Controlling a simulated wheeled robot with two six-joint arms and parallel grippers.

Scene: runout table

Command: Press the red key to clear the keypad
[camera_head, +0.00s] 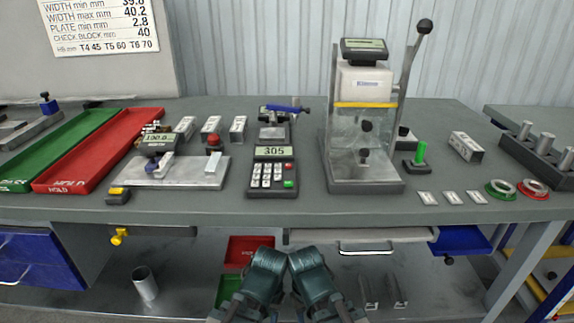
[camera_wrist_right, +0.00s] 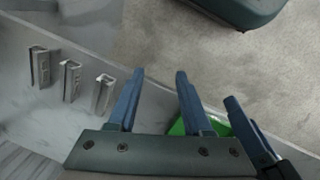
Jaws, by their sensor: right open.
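The keypad (camera_head: 272,180) stands upright-facing on the bench, near the middle of the front edge in the head view. My left gripper (camera_head: 262,270) and right gripper (camera_head: 310,270) are side by side below and in front of the bench edge, apart from the keypad. In the right wrist view my right gripper (camera_wrist_right: 157,76) is open with nothing between its fingers. The left gripper's fingers are not clear enough to judge.
A fixture plate (camera_head: 185,178) with a gauge lies left of the keypad; a tall press (camera_head: 365,150) stands to its right. Red tray (camera_head: 100,150) and green tray (camera_head: 50,148) are at left. A drawer (camera_head: 365,236) and shelf with a metal cup (camera_head: 145,284) lie below.

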